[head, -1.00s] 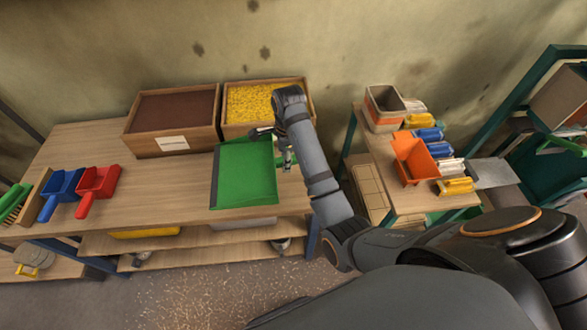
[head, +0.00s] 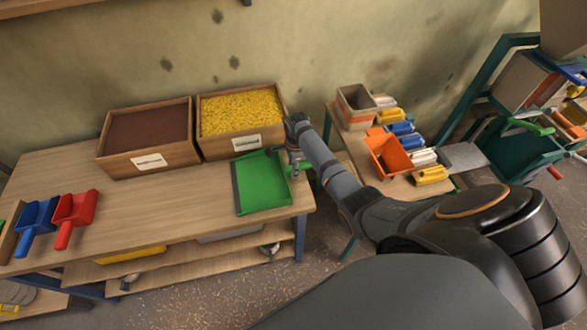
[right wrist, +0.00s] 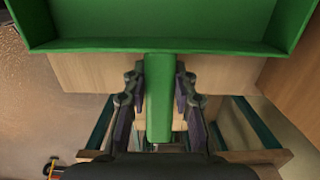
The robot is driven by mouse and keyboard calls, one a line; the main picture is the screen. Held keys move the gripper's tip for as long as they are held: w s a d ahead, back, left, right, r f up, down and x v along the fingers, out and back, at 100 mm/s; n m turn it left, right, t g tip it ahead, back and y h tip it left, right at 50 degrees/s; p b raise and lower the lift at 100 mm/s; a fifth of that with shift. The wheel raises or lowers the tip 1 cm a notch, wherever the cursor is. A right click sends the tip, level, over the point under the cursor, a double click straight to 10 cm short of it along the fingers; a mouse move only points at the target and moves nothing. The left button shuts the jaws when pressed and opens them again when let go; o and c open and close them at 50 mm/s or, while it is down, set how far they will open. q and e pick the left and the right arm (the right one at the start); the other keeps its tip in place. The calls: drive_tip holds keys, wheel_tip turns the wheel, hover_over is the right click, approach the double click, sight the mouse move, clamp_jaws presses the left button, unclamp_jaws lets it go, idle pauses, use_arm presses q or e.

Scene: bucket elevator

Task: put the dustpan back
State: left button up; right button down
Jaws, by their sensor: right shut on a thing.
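The green dustpan (head: 262,182) is over the right end of the wooden table, in front of the yellow-filled bin, its handle toward the right. My right gripper (head: 294,163) is shut on the handle. In the right wrist view the green handle (right wrist: 160,100) runs between the two fingers, and the pan (right wrist: 165,43) spans the top. I cannot tell whether the pan touches the table top. My left gripper is out of view.
Two wooden bins, one brown-filled (head: 148,162) and one yellow-filled (head: 243,146), stand at the table's back. Blue (head: 38,217) and red (head: 75,208) scoops lie at left. A smaller table to the right holds an orange bin (head: 391,161). The worktable's middle is clear.

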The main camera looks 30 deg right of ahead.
drive_tip(key=c, duration=1.1)
unclamp_jaws()
drive_tip(key=shift+r, duration=0.1)
drive_tip(key=r, duration=1.2)
drive_tip(key=shift+s+d+b, duration=0.1)
drive_tip(key=shift+d+b, duration=0.15)
drive_tip(key=shift+b, duration=0.05)
